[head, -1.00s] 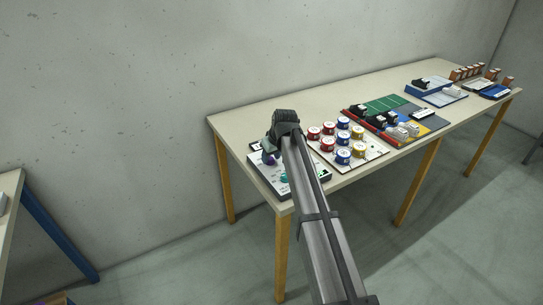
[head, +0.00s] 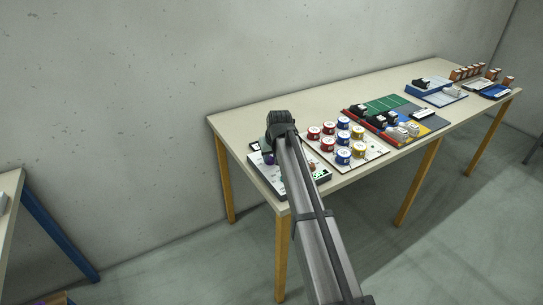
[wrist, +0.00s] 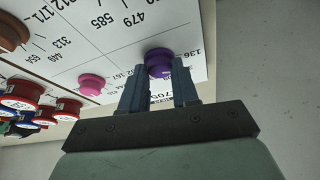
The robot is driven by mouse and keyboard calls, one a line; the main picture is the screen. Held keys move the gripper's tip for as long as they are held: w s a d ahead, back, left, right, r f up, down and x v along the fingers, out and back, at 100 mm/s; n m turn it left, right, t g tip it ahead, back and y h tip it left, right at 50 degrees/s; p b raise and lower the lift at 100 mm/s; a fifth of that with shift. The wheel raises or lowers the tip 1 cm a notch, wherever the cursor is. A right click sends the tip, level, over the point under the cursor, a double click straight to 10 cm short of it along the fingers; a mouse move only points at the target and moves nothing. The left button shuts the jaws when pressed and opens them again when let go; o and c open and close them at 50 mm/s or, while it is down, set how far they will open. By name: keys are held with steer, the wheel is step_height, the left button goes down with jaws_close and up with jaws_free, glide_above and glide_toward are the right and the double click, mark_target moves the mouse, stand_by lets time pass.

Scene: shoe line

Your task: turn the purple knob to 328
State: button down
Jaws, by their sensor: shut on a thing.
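The purple knob (wrist: 158,60) stands on a white panel (wrist: 125,50) printed with numbers such as 479, 585 and 136. My gripper (wrist: 161,76) is shut on the purple knob, with one dark blue finger on each side of it. The number 328 cannot be made out, nor where the knob points. In the head view the purple knob (head: 269,158) shows just below my gripper (head: 273,150), whose fingers are hard to make out. My arm covers part of the panel (head: 262,176).
A pink knob (wrist: 91,84) and a brown knob (wrist: 12,34) are on the same panel. Red, blue and yellow spools (head: 343,146) stand on a board close by on the right. Trays fill the table (head: 240,125) further right. Its back left part is bare.

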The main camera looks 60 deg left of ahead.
steer(key=m+t, duration=0.1)
steer(key=m, duration=0.1)
steer(key=m+t, duration=0.1)
steer(key=m, duration=0.2)
steer(key=shift+s+a+h, duration=0.15)
steer(key=shift+s+h, duration=0.05)
steer(key=shift+h, duration=0.2)
steer(key=shift+m, duration=0.4)
steer(key=c, duration=0.8)
jaws_free()
steer(key=shift+c, duration=0.2)
steer(key=v, duration=1.4)
steer(key=shift+a+f, duration=0.1)
